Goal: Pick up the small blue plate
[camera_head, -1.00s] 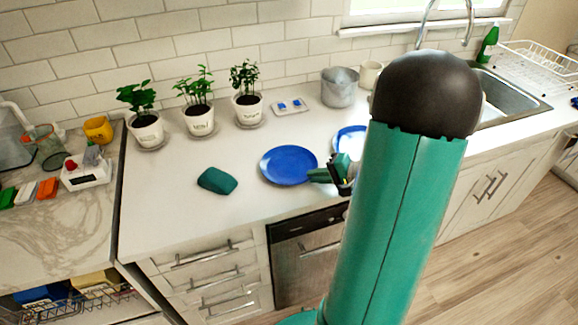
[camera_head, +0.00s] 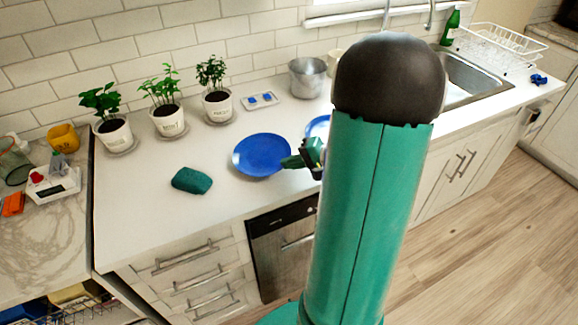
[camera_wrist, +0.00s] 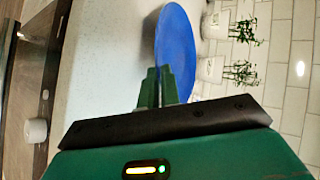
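Two blue plates show on the white counter in the head view. One blue plate (camera_head: 258,152) is in full view. The other blue plate (camera_head: 317,124) lies behind it to the right and is partly hidden by my arm, so their sizes are hard to compare. My gripper (camera_head: 289,161) is at the right edge of the full-view plate. In the wrist view, my gripper's green fingers (camera_wrist: 158,80) stand close together at the near edge of one blue plate (camera_wrist: 176,45). Whether the rim is between the fingers cannot be told.
A dark green sponge-like block (camera_head: 192,180) lies left of the plates. Several potted plants, a small tray (camera_head: 259,101) and a metal pot (camera_head: 307,78) stand along the wall. The sink (camera_head: 470,80) is at the right. The counter's front left is clear.

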